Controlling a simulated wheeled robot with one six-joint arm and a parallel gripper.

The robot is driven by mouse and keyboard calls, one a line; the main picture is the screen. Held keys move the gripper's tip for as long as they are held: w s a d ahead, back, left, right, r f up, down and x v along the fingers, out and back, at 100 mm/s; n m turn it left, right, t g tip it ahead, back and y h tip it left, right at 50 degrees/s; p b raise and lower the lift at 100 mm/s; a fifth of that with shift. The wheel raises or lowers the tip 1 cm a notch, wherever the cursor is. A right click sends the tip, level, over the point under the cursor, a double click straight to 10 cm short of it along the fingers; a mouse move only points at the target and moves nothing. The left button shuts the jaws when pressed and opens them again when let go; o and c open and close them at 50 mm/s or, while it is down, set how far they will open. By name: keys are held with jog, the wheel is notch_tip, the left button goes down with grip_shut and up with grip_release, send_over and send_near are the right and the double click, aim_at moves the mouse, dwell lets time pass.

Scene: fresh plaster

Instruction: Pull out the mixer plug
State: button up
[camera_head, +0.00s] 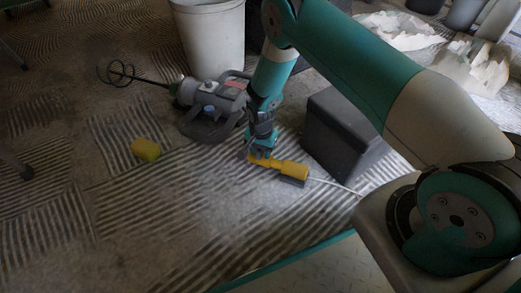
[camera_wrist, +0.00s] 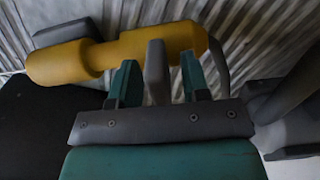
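A yellow plug (camera_head: 257,159) is joined end to end with a yellow socket (camera_head: 288,168) on a white lead, on the floor. In the wrist view the plug (camera_wrist: 180,40) is the right part and the socket (camera_wrist: 62,63) the left part. My gripper (camera_head: 262,147) is low over the plug, pointing down. In the wrist view my gripper (camera_wrist: 160,80) has its two teal fingers apart, with a grey upright tab between them and gaps on both sides. The fingertips reach the plug's near edge; contact cannot be told. The mixer (camera_head: 215,97) lies behind, its whisk to the left.
A dark grey box (camera_head: 343,134) stands close to the right of the socket. A pale bucket (camera_head: 211,38) stands behind the mixer. A yellow-green sponge-like block (camera_head: 146,150) lies to the left. Torn pale bags (camera_head: 470,67) lie at back right. The floor at front left is clear.

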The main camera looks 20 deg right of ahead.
jog(key=shift+r, duration=0.1)
notch_tip(320, 180, up, 17)
jog(key=p, duration=0.9)
jog(key=shift+p, duration=0.35)
jog(key=shift+r, duration=0.1)
